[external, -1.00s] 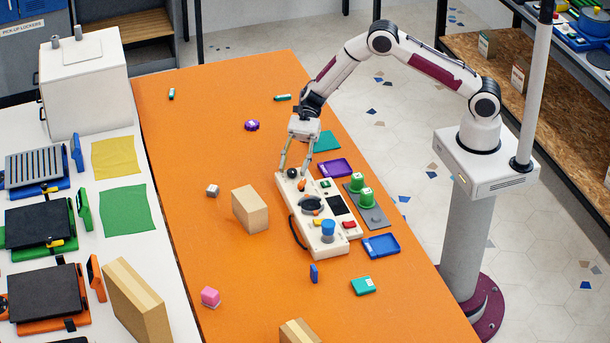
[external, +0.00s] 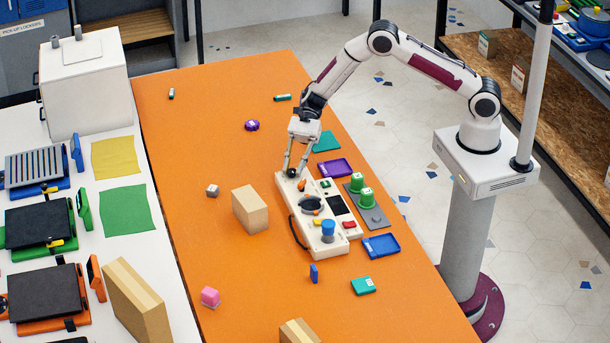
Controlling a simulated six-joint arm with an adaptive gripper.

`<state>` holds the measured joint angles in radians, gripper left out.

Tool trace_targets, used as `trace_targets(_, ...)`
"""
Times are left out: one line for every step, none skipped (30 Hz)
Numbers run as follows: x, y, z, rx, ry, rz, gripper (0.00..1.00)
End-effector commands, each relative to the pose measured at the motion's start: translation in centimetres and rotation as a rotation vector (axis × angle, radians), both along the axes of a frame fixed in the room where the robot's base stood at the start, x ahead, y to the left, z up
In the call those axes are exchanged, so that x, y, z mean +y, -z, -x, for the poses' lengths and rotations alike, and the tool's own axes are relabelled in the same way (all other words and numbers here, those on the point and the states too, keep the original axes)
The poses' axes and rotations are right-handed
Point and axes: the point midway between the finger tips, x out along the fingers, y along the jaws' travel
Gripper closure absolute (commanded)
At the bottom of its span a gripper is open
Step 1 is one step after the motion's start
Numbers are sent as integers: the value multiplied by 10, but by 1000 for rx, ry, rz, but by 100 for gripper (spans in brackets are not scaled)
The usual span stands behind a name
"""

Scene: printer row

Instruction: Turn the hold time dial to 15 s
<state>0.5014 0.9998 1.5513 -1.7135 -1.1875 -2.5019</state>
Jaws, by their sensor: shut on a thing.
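A cream control box (external: 308,232) lies on the orange table. At its far end is a small black knob (external: 292,174), mostly hidden by my fingers. My gripper (external: 294,171) points down and its fingers are shut on this black knob. The labels and the dial settings are too small to read, so I cannot confirm which one is marked hold time.
An orange lever (external: 302,185) stands close to my fingers. A grey plate with green-topped pieces (external: 366,194), a purple tray (external: 335,168) and a blue tray (external: 382,246) lie right of the box. A cardboard box (external: 250,209) stands to its left. The far table is mostly clear.

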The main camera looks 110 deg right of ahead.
Motion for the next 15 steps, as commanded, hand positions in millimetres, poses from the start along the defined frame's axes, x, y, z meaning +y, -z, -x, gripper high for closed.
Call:
trace_targets(0,0,0,1,9,-1,100)
trace_targets(0,0,1,2,14,-1,100)
trace_targets(1,-1,1,1,22,0,100)
trace_targets(1,-1,1,0,30,-1,100)
trace_targets(1,-1,1,0,37,-1,100)
trace_targets(1,-1,1,0,49,-1,100)
trace_targets(1,-1,1,1,59,-2,100)
trace_targets(1,0,2,1,69,-2,100)
trace_targets(2,-1,1,0,83,-2,100)
trace_targets(2,-1,2,0,94,-2,100)
trace_targets(2,-1,2,1,106,-2,100)
trace_targets(2,-1,2,0,122,-2,100)
trace_targets(3,-1,2,0,135,-2,100)
trace_targets(3,-1,2,0,147,-3,100)
trace_targets(3,-1,3,0,165,-3,100)
